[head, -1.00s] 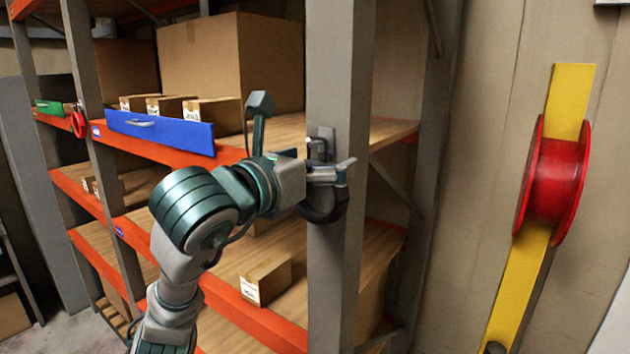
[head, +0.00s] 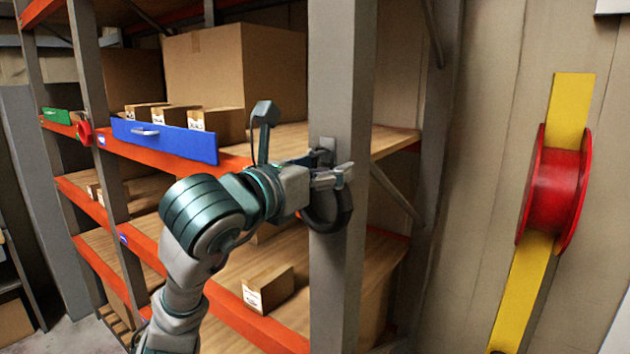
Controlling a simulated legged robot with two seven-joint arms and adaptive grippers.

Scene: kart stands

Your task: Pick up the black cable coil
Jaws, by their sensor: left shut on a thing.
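The black cable coil (head: 327,217) hangs against the front of the grey shelf post in the middle of the head view. A small grey hook plate (head: 328,144) shows on the post just above it. My left gripper (head: 334,178) is shut on the upper part of the coil, and its fingers hide that part. The lower loop shows below the fingers. I cannot tell whether the coil still rests on the hook. My right gripper is not in view.
The grey post (head: 340,270) stands directly behind the coil. Orange-edged shelves with cardboard boxes (head: 268,288) and a blue drawer front (head: 165,140) lie to the left. A red reel (head: 553,190) on a yellow bar stands at the right.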

